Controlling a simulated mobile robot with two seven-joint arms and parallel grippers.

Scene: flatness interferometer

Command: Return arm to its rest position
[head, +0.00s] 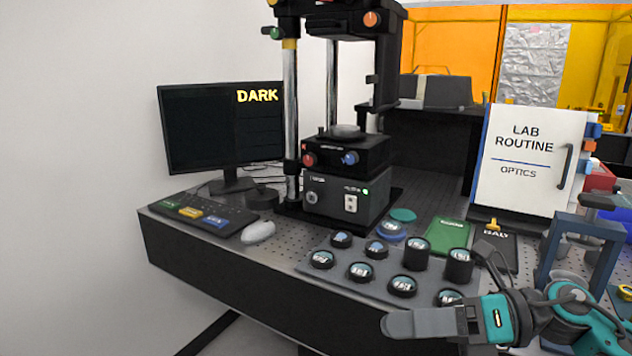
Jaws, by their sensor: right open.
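My right arm, teal and black, comes in at the lower right. My right gripper (412,324) points left, just past the near edge of the grey optics tray (330,279) in the picture. Its grey fingers overlap side-on, and nothing shows between them. The gripper is open and empty. My left gripper is not in view.
The interferometer (345,195) stands mid-table beside a monitor (218,125) reading DARK. A keypad (203,213) and mouse (258,232) lie left.

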